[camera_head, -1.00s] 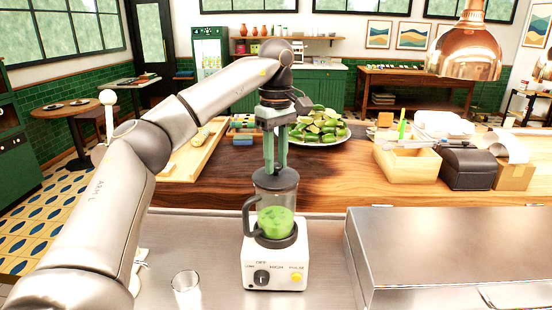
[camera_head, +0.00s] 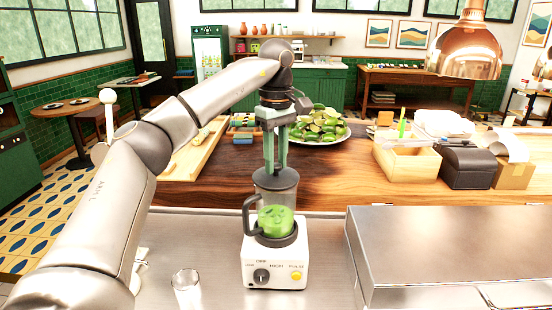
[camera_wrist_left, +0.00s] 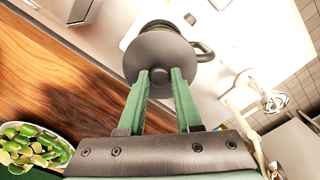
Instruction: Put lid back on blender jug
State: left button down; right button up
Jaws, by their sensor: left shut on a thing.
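The blender jug (camera_head: 263,200) stands upright on its white base (camera_head: 275,262), with green liquid inside and a dark handle on its left. The dark round lid (camera_wrist_left: 158,52) shows in the left wrist view, over the mouth of the jug. In the head view the lid (camera_head: 276,181) looks level at the jug's top; whether it is fully seated I cannot tell. My left gripper (camera_head: 275,168) points straight down with its green fingers shut on the lid. The fingertips (camera_wrist_left: 166,72) meet the lid's top in the wrist view. My right gripper is not in view.
A clear glass (camera_head: 187,288) stands left of the base. A steel box-like unit (camera_head: 450,245) fills the counter at right. Behind are a plate of limes (camera_head: 320,127), a wooden tray (camera_head: 195,150) and a light wooden box (camera_head: 407,163).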

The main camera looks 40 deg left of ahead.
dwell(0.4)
pick_arm(q)
jog(key=shift+c, duration=0.2)
grip_release()
dwell(0.4)
jog(key=shift+r, duration=3.55)
grip_shut()
jog(key=shift+f, duration=0.15)
